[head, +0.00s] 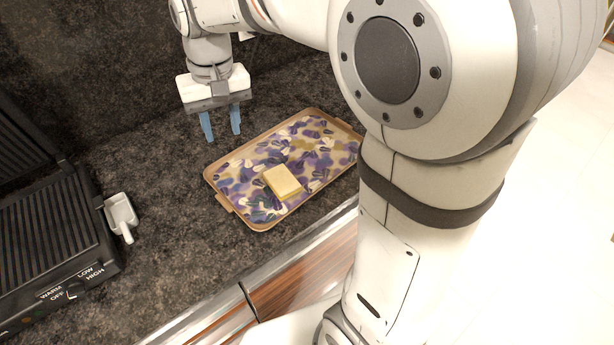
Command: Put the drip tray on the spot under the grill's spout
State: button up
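The drip tray (120,212) is a small white open scoop shape with a short handle toward the front. It sits on the dark counter close beside the right side of the black grill (45,235). I cannot tell whether it touches the grill, and the spout is not clearly visible. My gripper (221,125) points down, with its two blue fingers apart and nothing between them. It is above the counter, behind and to the right of the drip tray.
A patterned purple serving tray (235,165) with a tan rim lies right of the drip tray and bears a yellow block (282,181). The counter's front edge (215,300) runs below. A dark wall stands behind. Bare counter lies between the drip tray and serving tray.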

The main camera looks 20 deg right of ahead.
jog(key=s+d+f+m+t, duration=0.1)
jog(key=s+d+f+t, duration=0.2)
jog(key=s+d, duration=0.9)
jog(key=s+f, duration=0.1)
jog(key=s, duration=0.1)
jog(key=shift+s+f+h, duration=0.15)
jog(key=shift+s+h, duration=0.15)
jog(key=shift+s, duration=0.1)
